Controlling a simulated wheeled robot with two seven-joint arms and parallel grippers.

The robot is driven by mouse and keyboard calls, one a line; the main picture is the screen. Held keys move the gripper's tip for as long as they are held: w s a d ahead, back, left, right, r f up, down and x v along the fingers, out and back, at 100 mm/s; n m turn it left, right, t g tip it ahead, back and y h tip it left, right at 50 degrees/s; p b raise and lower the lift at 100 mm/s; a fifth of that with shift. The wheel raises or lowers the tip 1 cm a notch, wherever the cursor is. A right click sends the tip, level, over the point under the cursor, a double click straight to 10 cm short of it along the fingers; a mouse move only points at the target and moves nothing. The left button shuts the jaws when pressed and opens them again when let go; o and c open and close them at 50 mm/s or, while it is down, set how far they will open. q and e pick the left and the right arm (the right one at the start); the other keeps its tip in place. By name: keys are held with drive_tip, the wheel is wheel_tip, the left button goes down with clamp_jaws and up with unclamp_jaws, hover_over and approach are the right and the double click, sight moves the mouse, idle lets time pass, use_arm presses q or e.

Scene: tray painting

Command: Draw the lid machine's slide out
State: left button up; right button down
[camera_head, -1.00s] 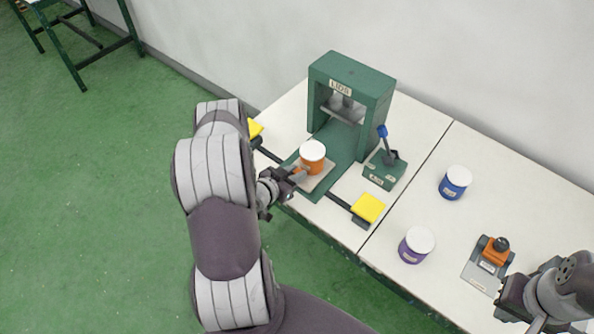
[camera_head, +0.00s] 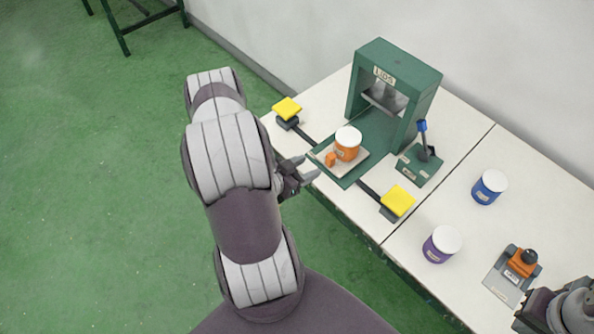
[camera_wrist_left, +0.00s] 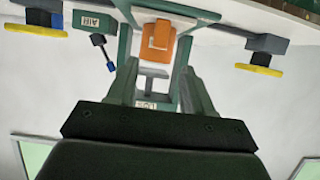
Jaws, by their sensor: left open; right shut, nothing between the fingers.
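The lid machine (camera_head: 395,75) is a green press marked LIDS at the back of the table. Its slide plate (camera_head: 325,153) sits out in front of the arch and carries an orange can with a white lid (camera_head: 348,143). The slide's orange handle (camera_head: 330,159) is at its front edge; the left wrist view shows an orange block (camera_wrist_left: 158,40) in front of the press. My left gripper (camera_head: 308,171) is open, just in front of the handle and apart from it. My right gripper (camera_head: 528,318) is shut, partly cut off at the lower right.
Yellow pads (camera_head: 287,108) and (camera_head: 397,200) flank the slide. A green lever box (camera_head: 420,165) with a blue-tipped lever stands right of the press. Blue (camera_head: 489,187) and purple (camera_head: 441,245) cans and a grey plate with an orange block (camera_head: 522,263) stand further right.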

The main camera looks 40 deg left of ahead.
use_arm(q)
drive_tip(key=shift+v, duration=1.9)
drive_tip(key=shift+f, duration=0.1)
